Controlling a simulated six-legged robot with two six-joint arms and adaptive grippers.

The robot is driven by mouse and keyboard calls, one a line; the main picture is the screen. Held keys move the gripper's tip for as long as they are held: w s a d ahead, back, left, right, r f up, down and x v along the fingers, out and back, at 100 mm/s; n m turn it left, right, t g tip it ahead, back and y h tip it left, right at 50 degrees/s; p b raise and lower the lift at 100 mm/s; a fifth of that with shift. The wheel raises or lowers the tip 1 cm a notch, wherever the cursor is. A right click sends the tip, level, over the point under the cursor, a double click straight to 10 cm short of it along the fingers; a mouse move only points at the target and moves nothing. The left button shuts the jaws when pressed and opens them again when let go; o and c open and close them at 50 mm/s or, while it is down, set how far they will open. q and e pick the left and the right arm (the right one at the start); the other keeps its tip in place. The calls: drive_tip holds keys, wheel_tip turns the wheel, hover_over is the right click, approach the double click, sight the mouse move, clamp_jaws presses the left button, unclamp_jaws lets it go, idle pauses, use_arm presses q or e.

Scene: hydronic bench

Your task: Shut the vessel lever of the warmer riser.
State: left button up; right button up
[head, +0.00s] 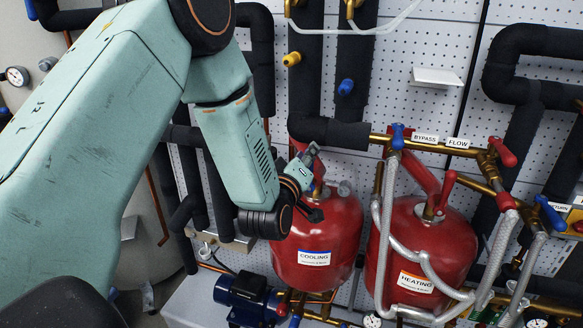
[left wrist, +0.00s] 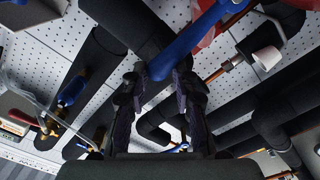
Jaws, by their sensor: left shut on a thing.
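My left gripper (head: 310,154) is small and partly hidden by my own wrist in the head view, at the top of the red vessel labelled COOLING (head: 318,235). In the left wrist view, the left gripper (left wrist: 160,85) has its dark fingers around a blue lever (left wrist: 195,35), shut on its end. The lever slants up and right out of that view, with something red behind it. The vessel labelled HEATING (head: 425,250) stands to the right, with a red lever (head: 447,188) at its top, untouched. My right gripper is not in view. I cannot tell which riser is warmer.
Brass piping with a blue handle (head: 397,136) and a red handle (head: 502,151) runs above the heating vessel. Braided hoses (head: 388,210) hang in front of it. Thick black insulated pipes (head: 307,80) climb the pegboard. A blue pump (head: 245,295) sits below.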

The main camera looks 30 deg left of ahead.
use_arm(q)
drive_tip(key=shift+s+a+f, duration=0.2)
drive_tip(key=shift+a+f, duration=0.05)
drive_tip(key=shift+a, duration=0.25)
drive_tip(key=shift+s+a+f, duration=0.2)
drive_tip(key=shift+a, duration=0.4)
drive_tip(key=shift+c, duration=0.4)
drive_tip(key=shift+d, duration=0.15)
drive_tip(key=shift+s+a+f, duration=0.1)
drive_tip(key=shift+a+f, duration=0.2)
drive_tip(key=shift+a, duration=0.25)
drive_tip(key=shift+s+a+f, duration=0.1)
drive_tip(key=shift+a+f, duration=0.15)
drive_tip(key=shift+a, duration=0.3)
drive_tip(key=shift+c, duration=0.2)
drive_tip(key=shift+a, duration=0.15)
drive_tip(key=shift+a, duration=0.15)
